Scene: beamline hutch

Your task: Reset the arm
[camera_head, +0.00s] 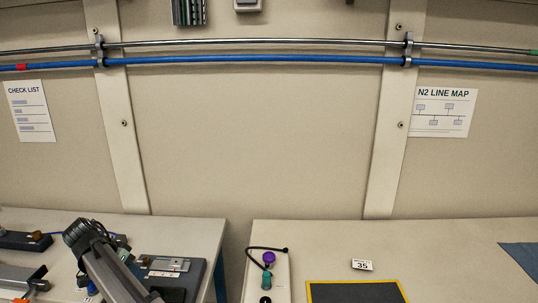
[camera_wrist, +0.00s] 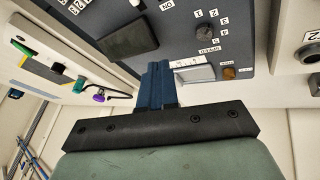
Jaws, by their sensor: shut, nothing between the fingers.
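My gripper (camera_wrist: 157,72) shows in the wrist view with its two blue fingers together and nothing between them. The fingertips overlap the lower edge of a dark control panel (camera_wrist: 175,40) in that view; I cannot tell whether they touch it. The gripper fingers cannot be made out in the head view.
The panel carries a round knob (camera_wrist: 206,31), a black rectangle (camera_wrist: 128,40) and an orange button (camera_wrist: 229,73). In the head view, a purple knob (camera_head: 268,257) with a black hose stands beside a yellow-edged dark mat (camera_head: 355,292). A gap separates the two benches.

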